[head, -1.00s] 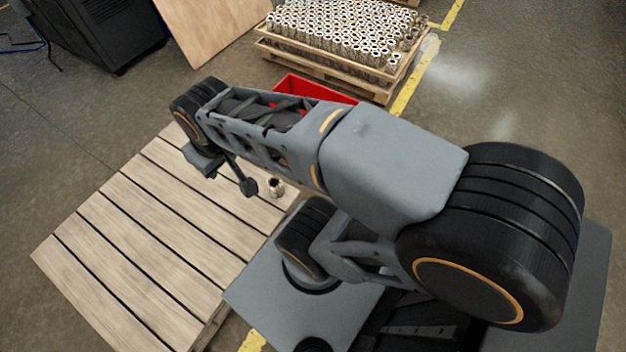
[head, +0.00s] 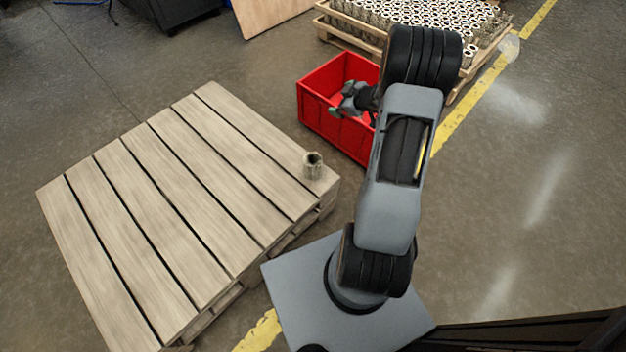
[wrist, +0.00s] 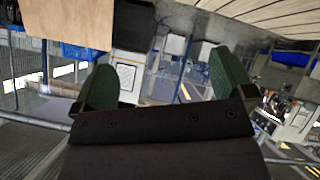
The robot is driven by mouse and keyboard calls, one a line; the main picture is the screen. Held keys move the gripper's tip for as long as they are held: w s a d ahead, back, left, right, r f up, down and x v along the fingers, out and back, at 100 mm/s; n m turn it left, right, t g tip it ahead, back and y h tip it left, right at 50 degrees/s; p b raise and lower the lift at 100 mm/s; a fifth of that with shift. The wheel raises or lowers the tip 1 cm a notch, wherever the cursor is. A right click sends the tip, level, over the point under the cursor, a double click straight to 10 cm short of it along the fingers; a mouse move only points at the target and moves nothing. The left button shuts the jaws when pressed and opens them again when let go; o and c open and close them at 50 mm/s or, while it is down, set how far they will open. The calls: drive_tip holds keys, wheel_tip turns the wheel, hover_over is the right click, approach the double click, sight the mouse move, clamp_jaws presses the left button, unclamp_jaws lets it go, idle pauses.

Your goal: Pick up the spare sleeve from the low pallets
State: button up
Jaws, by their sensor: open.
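The spare sleeve (head: 313,166), a short hollow metal-coloured cylinder, stands upright near the right corner of the low wooden pallet (head: 150,215) in the head view. My gripper (head: 345,105) is over the red crate, beyond the sleeve and apart from it. In the wrist view its two green-padded fingers (wrist: 165,85) are spread wide with nothing between them. The sleeve is not recognisable in the wrist view.
The red crate (head: 313,108) stands on the floor behind the pallet. A farther pallet (head: 350,38) carries many sleeves (head: 425,14). A wooden board (head: 265,14) leans at the back. Floor at right is open.

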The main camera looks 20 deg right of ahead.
drive_tip(key=s+f+n+g+y+b, duration=0.1)
drive_tip(key=s+f+y+b, duration=0.25)
drive_tip(key=f, duration=0.95)
drive_tip(key=n+g+y+b, duration=0.1)
drive_tip(key=g+y+b, duration=0.15)
drive_tip(key=y, duration=0.25)
approach(319, 160)
drive_tip(key=shift+t+h, duration=0.25)
drive_tip(key=shift+t, duration=0.2)
drive_tip(key=b+x, duration=0.1)
drive_tip(key=x, duration=0.2)
drive_tip(key=b+x, duration=0.1)
drive_tip(key=x, duration=0.1)
drive_tip(key=shift+s+a+f, duration=0.2)
drive_tip(key=shift+a+f, duration=0.15)
drive_tip(key=shift+a, duration=0.15)
drive_tip(key=shift+b+x, duration=1.7)
drive_tip(key=shift+x, duration=1.5)
drive_tip(key=shift+r, duration=0.2)
drive_tip(key=shift+c, duration=0.2)
drive_tip(key=c, duration=0.8)
drive_tip(key=shift+r, duration=0.1)
